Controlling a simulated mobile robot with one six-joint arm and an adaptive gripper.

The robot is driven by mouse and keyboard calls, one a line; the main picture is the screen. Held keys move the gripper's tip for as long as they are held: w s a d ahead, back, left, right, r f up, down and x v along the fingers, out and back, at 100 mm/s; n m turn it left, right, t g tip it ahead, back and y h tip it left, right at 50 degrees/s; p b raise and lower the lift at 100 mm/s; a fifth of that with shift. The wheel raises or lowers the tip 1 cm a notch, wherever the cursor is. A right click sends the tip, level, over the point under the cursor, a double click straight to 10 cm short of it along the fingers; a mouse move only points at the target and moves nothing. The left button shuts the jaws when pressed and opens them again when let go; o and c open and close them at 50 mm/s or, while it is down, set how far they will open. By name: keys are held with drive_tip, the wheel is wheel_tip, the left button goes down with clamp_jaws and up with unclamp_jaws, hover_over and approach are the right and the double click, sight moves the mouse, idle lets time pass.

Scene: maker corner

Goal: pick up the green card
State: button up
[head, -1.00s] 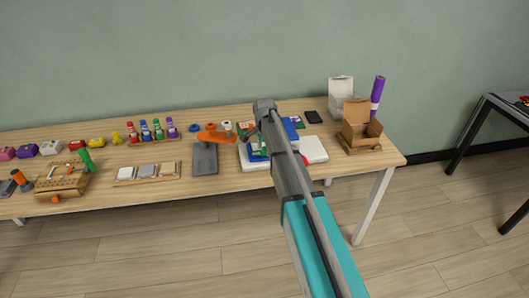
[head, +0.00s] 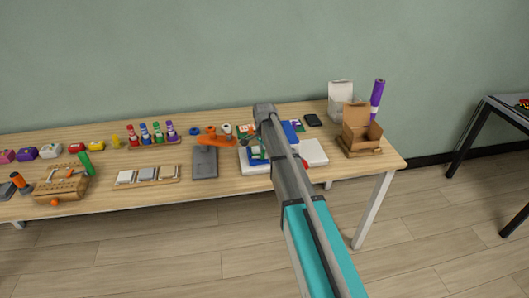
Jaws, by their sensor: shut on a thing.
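My arm reaches over the table, and its end hides much of the work area. My gripper (head: 257,140) shows only partly, at the left of the arm's end, above a white and blue item. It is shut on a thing. A narrow green piece, which looks like the green card (head: 263,151), shows right below it beside the arm. The fingertips and most of the card are hidden or too small to make out.
The wooden table (head: 225,188) holds a grey and orange press (head: 205,160) left of my gripper. A white device (head: 314,152) lies right of my arm. An open cardboard box (head: 360,135) and purple roll (head: 377,98) stand at the right. Bare wood lies in front.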

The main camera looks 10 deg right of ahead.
sight(264, 151)
clamp_jaws()
drive_tip(key=shift+r, duration=0.2)
wheel_tip(264, 151, up, 3)
drive_tip(key=p, duration=0.3)
drive_tip(key=shift+f, duration=0.1)
drive_tip(key=s+a+r+p, duration=0.2)
drive_tip(key=s+r+p, duration=0.8)
drive_tip(key=s, duration=0.4)
drive_tip(key=shift+f, duration=0.1)
idle(0.3)
